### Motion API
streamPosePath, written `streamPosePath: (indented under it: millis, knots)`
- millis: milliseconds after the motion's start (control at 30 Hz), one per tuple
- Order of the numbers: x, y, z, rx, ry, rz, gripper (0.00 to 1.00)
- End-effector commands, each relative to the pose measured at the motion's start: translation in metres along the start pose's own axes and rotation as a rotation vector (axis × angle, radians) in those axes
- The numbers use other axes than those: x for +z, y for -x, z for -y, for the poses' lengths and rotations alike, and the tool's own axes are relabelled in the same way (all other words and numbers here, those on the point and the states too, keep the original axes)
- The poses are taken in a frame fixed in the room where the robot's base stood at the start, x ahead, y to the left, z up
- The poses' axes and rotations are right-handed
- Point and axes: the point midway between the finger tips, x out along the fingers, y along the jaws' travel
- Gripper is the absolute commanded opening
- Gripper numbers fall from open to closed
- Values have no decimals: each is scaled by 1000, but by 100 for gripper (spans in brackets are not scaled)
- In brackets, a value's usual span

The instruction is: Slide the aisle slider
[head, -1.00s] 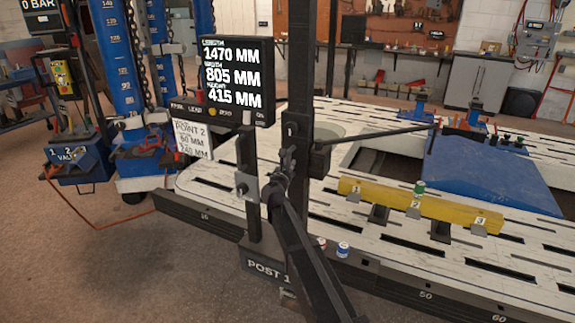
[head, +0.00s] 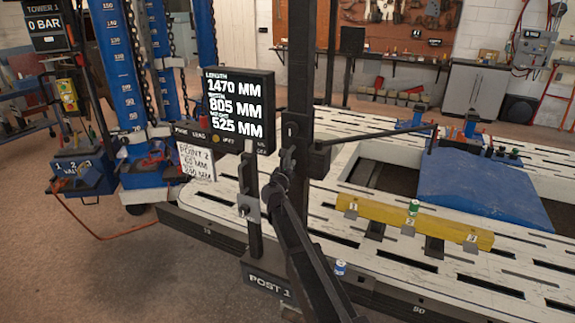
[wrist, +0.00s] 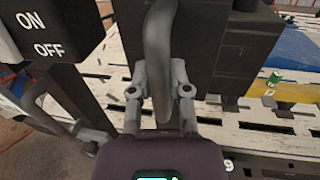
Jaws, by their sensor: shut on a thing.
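The slider (head: 315,161) is a dark block on a tall dark upright post (head: 325,70), with a long thin bar reaching right over the bench. I take this to be the aisle slider. In the wrist view its block (wrist: 240,50) stands behind a curved grey handle (wrist: 158,35). My gripper (wrist: 160,92) is shut on this upright handle, one finger on each side. In the head view my gripper (head: 285,165) is small and dark against the slider. The display (head: 229,110) beside the post reads length 1470 mm, width 805 mm, height 525 mm.
A slim post (head: 254,215) marked POST 1 stands left of my arm. A yellow bar (head: 450,231) and a blue plate (head: 485,190) lie on the white slotted bench (head: 340,239). A card (head: 196,162) hangs below the display. Blue towers stand at the left.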

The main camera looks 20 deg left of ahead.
Motion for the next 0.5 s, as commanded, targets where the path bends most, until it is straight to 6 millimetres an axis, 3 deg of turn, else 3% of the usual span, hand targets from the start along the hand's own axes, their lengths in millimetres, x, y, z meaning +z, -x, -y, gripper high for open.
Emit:
streamPosePath:
  millis: [367, 400, 500]
  knots:
    - [1, -1, 2, -5, 1, 1, 0]
    - [1, -1, 2, -5, 1, 1, 27]
    - [1, -1, 2, -4, 1, 0, 57]
